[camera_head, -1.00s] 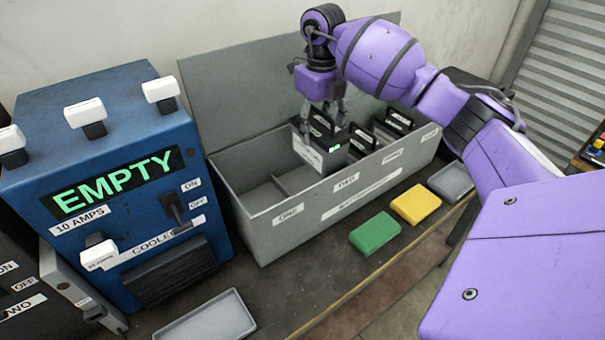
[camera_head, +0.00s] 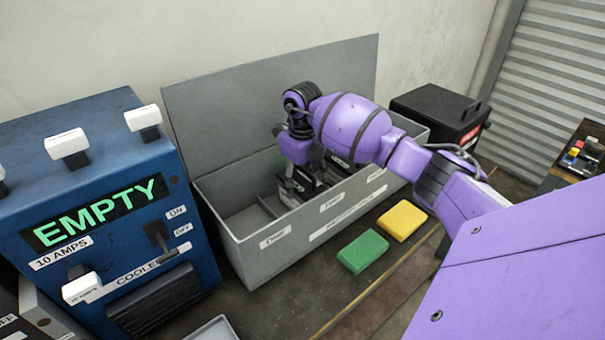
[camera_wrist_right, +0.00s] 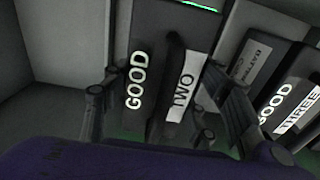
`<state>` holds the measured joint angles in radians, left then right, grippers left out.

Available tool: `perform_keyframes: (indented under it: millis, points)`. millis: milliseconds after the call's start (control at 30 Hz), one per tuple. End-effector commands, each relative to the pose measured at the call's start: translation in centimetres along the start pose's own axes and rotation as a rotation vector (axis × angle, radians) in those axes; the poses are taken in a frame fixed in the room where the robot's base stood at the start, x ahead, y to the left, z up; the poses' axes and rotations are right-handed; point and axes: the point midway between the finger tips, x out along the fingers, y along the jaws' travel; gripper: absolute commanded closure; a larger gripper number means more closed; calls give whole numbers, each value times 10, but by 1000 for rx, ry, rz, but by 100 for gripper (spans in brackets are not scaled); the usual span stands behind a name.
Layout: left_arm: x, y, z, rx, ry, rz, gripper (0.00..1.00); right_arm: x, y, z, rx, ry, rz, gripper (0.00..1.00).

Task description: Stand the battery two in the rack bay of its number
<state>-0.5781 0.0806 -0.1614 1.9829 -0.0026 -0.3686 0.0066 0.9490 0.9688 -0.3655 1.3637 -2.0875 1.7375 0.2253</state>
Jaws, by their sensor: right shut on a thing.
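Battery two (camera_wrist_right: 178,85) is dark, with a white TWO label and GOOD lettering in the wrist view. My right gripper (camera_wrist_right: 165,112) is shut on it, one finger on each side. In the head view the battery (camera_head: 291,193) is down inside the open grey rack (camera_head: 250,262), below its rim, just right of a divider, in the middle bay behind the TWO label (camera_head: 331,203). My right gripper (camera_head: 302,160) is above it. Its base is hidden, so I cannot tell whether it touches the bay floor. My left gripper is out of view.
Battery three (camera_wrist_right: 285,100) stands close on the right in the wrist view. The bay behind the ONE label (camera_head: 273,237) looks empty. A blue machine reading EMPTY (camera_head: 110,210) stands left. Green (camera_head: 362,251) and yellow (camera_head: 402,220) blocks lie in front of the rack.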

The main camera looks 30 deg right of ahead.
Motion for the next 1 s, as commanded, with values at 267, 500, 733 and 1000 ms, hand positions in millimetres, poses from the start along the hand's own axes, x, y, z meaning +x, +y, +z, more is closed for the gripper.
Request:
perform_keyframes:
  millis: [267,500,733,1000]
  points:
    - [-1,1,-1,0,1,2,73,-2,0,3,0,-13,-1,100]
    - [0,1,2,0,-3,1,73,5,0,1,0,-5,0,39]
    - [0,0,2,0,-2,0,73,6,0,1,0,-4,0,27]
    - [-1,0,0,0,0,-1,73,0,0,1,-1,-5,-1,27]
